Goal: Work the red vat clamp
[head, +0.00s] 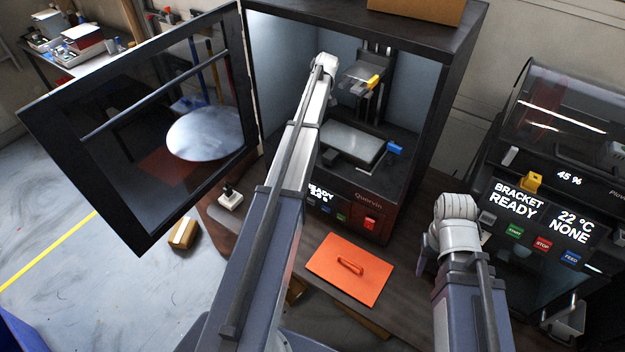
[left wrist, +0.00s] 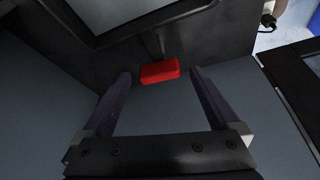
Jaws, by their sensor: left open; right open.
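The red vat clamp (left wrist: 160,71) is a small red block on the dark vat's side in the left wrist view. My left gripper (left wrist: 160,76) is open, with one finger on each side of the clamp and gaps between. I cannot tell whether the fingertips reach past it. In the head view my left arm hides the red clamp and its own fingers. The grey vat (head: 354,141) sits inside the open printer, with a blue clamp (head: 395,148) on its right. My right gripper (head: 440,246) is open at the right, its fingers mostly hidden by the wrist.
The printer's glass door (head: 150,125) stands open to the left. An orange lid (head: 345,277) with a handle lies on the bench before the printer. A second printer (head: 545,215) stands at the right. A yellow knob (head: 373,82) is above the vat.

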